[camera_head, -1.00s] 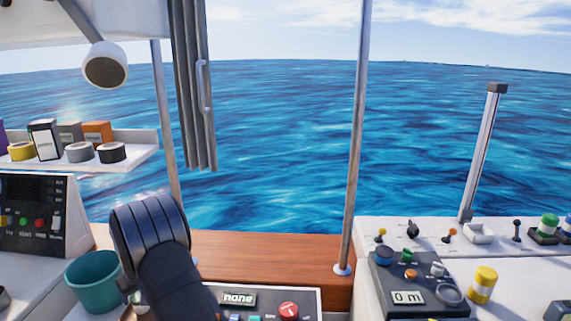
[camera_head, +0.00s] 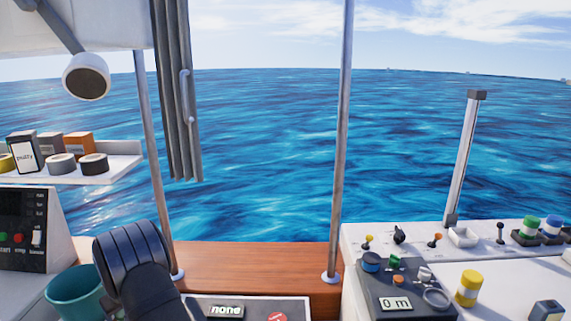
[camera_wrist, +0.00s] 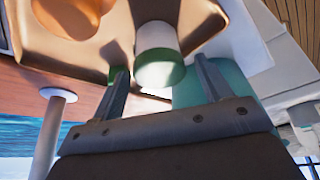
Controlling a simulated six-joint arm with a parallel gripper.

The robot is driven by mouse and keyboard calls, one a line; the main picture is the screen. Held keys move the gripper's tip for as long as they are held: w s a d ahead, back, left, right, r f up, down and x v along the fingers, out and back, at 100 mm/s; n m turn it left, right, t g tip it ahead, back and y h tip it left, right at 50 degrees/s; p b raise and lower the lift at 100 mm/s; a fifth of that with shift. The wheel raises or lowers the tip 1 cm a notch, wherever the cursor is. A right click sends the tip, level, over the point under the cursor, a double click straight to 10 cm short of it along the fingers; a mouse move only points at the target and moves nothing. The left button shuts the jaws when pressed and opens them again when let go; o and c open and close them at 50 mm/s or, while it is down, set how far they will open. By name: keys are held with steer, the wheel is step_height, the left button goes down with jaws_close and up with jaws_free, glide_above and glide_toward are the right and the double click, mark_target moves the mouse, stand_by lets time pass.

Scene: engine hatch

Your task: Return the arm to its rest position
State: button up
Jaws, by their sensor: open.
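My dark arm (camera_head: 135,265) rises from the bottom left of the head view, beside the teal bucket (camera_head: 75,293). The gripper's tips are not visible there. In the wrist view, my gripper (camera_wrist: 160,66) is open, with its two grey fingers apart. A white and green cylinder (camera_wrist: 158,55) shows between and beyond the fingers, by a tan tray (camera_wrist: 115,50). I cannot tell how far it is from them, but nothing looks clamped. A teal surface (camera_wrist: 190,90) lies behind the right finger.
A panel reading "none" (camera_head: 226,311) is right of my arm. A shelf with tape rolls and boxes (camera_head: 125,168) is at left. A metal post (camera_head: 340,150) stands mid-view. The right console (camera_head: 400,270) carries knobs, levers and a yellow cylinder (camera_head: 468,288).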

steer(key=shift+f, duration=0.15)
steer(key=shift+f, duration=0.95)
steer(key=v, duration=1.1)
steer(key=x, duration=1.1)
steer(key=shift+f, duration=0.2)
step_height(320, 180, up, 4)
steer(key=shift+r, duration=0.2)
steer(key=w+d+r, duration=0.3)
steer(key=d+r, duration=0.4)
steer(key=d, duration=0.4)
step_height(320, 180, up, 18)
steer(key=w+d+m, duration=0.2)
steer(key=w+d, duration=0.3)
steer(key=d, duration=0.6)
steer(key=shift+w+f+t+h, duration=0.15)
steer(key=shift+w+t+h, duration=0.15)
steer(key=shift+w+h, duration=0.1)
